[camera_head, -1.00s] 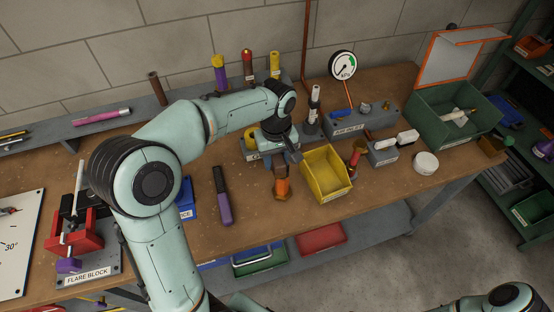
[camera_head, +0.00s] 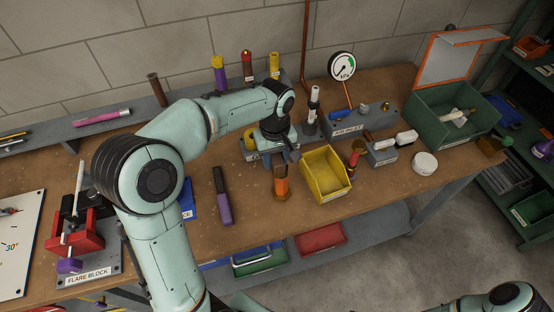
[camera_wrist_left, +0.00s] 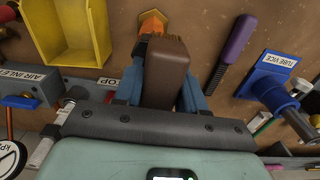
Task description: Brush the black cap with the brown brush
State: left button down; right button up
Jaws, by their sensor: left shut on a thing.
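My left gripper (camera_head: 281,172) is shut on a brown block (camera_wrist_left: 167,72), which I take to be the brown brush; its blue fingers stand on both sides of it. An orange six-sided piece (camera_wrist_left: 152,22) shows at the far end of the block, low near the bench; I cannot tell whether they are joined. I cannot tell which dark part is the black cap. My right gripper is out of frame.
A yellow bin (camera_head: 318,183) stands close right of the gripper. The grey air inlet block (camera_head: 360,122) and a pressure gauge (camera_head: 342,65) are behind. A red flare block (camera_head: 76,238) stands at left, an open green box (camera_head: 455,125) at right.

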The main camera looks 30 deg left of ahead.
pick_arm(q)
jog(key=shift+w+a+f, duration=0.15)
jog(key=shift+a, duration=0.05)
jog(key=shift+d, duration=0.1)
jog(key=shift+s+d, duration=0.2)
jog(key=shift+s, duration=0.05)
jog(key=shift+s+d+b, duration=0.45)
jog(key=shift+s+d, duration=0.15)
jog(key=shift+w+a+r+p, duration=0.2)
jog(key=shift+w+a+p, duration=0.1)
jog(key=shift+w+a, duration=0.2)
jog(key=shift+w+a+f, duration=0.1)
jog(key=shift+w+a, duration=0.3)
jog(key=shift+w, duration=0.05)
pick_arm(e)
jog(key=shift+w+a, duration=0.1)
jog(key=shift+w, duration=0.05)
pick_arm(q)
jog(key=shift+s, duration=0.1)
